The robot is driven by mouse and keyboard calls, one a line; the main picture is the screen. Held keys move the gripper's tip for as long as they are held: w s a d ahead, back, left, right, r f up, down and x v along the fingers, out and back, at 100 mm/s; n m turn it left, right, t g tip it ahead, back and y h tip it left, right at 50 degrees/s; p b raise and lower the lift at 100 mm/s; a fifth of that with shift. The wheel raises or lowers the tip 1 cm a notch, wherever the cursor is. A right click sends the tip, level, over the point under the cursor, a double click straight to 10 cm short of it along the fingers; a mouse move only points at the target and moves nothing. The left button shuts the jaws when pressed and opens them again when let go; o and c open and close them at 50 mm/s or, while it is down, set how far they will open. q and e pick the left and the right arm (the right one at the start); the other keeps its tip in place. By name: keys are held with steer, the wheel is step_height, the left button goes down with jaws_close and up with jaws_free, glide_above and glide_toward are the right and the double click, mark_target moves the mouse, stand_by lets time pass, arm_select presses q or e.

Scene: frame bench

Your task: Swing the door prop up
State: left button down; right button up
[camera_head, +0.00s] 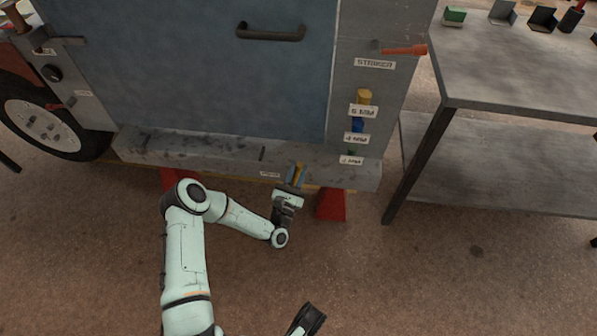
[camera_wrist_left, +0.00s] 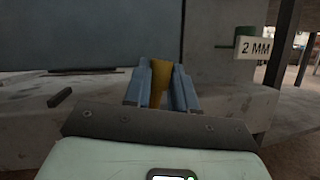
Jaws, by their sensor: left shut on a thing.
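The door prop shows as a yellow piece (camera_head: 300,169) at the front edge of the grey sill (camera_head: 215,150), below the blue-grey door (camera_head: 200,65). My left gripper (camera_head: 297,174) is shut on it. In the left wrist view the yellow prop (camera_wrist_left: 159,82) stands between the two blue-grey fingers of the left gripper (camera_wrist_left: 160,88), with the door panel (camera_wrist_left: 80,30) behind. The fingers hide much of the prop. A dark end of what looks like my right gripper (camera_head: 307,320) shows at the bottom edge, apart from everything; its fingers are not clear.
Right of the door are an orange lever (camera_head: 404,50) and a column of coloured, labelled pegs (camera_head: 364,97). A red stand (camera_head: 332,205) is under the sill, near my left gripper. A grey table (camera_head: 520,70) stands at the right. The floor in front is clear.

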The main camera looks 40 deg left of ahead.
arm_select(q)
steer(key=c, duration=0.9)
jaws_free()
steer(key=shift+s+a, duration=0.1)
steer(key=shift+p+v, duration=0.85)
steer(key=shift+v, duration=5.9)
arm_select(e)
steer(key=shift+w+a+r+t, duration=0.15)
steer(key=shift+w+a+r, duration=0.15)
steer(key=shift+r, duration=0.4)
steer(key=shift+w+a+r+t, duration=0.15)
steer(key=shift+w+r, duration=0.25)
steer(key=shift+r, duration=0.3)
arm_select(q)
steer(key=shift+r, duration=0.1)
